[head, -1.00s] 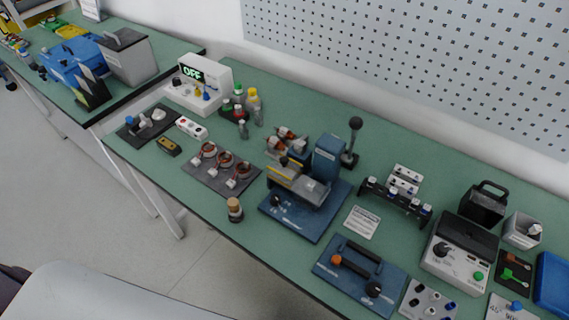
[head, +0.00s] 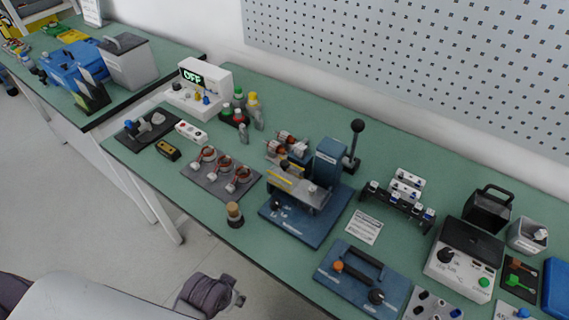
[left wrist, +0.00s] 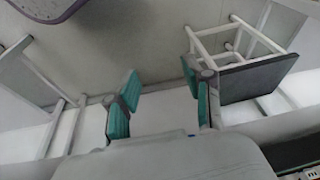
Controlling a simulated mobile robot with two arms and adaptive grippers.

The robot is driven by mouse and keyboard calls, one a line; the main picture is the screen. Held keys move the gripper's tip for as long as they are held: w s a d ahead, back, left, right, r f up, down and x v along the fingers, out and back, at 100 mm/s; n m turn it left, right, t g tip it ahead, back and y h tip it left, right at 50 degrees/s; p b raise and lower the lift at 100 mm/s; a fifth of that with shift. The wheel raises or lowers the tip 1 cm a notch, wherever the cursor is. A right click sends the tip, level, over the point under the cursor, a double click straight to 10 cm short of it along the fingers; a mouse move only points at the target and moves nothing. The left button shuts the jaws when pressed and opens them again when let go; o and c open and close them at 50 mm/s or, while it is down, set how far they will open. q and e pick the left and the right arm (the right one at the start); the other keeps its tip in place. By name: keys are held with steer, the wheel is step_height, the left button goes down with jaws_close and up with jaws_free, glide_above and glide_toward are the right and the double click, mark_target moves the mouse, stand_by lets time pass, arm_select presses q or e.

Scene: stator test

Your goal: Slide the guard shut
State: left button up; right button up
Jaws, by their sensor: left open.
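A blue press (head: 328,163) with a black ball-topped lever (head: 357,127) stands on a blue base plate (head: 305,222) in the middle of the bench. A pale panel with a yellow strip (head: 286,177) at the press's front left looks like the guard. It is too small to tell how far along its travel it sits. My left gripper (left wrist: 160,75) shows in the left wrist view with its two teal fingers apart and nothing between them. It points toward floor and white bench frames, away from the press.
A blue plate with a black handle (head: 378,265) lies right of the press. A grey mat with copper coils (head: 203,183) lies left, and a cork-topped jar (head: 234,215) stands near the front edge. Floor lies before the bench.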

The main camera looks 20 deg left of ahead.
arm_select(q)
steer(key=w+a+r+m+t+y, duration=0.1)
steer(key=w+a+r+m+t, duration=0.1)
steer(key=w+r, duration=0.2)
steer(key=w+a+r+m+t+y, duration=0.1)
steer(key=w+a+r+m+t, duration=0.2)
steer(key=r, duration=0.4)
steer(key=w+a+r+m+t+y, duration=0.1)
steer(key=w+a+r+m+t, duration=0.2)
steer(key=w+r, duration=0.1)
steer(key=shift+w+r, duration=0.4)
steer(key=shift+r, duration=0.4)
steer(key=w+r+m+t, duration=0.3)
steer(key=w+r+m, duration=0.1)
steer(key=m, duration=0.2)
steer(key=m+h, duration=1.3)
steer(key=m, duration=1.3)
glide_toward(281, 165)
steer(key=shift+t, duration=0.4)
steer(key=p+x, duration=0.1)
steer(key=x, duration=0.2)
steer(key=p+x, duration=0.1)
steer(key=x, duration=0.3)
steer(key=p+x, duration=0.1)
steer(key=x, duration=0.2)
steer(key=shift+d+f+p, duration=0.15)
steer(key=shift+f+p, duration=0.15)
steer(key=shift+w+d+f, duration=0.1)
steer(key=shift+w+d, duration=0.2)
steer(key=shift+w, duration=0.15)
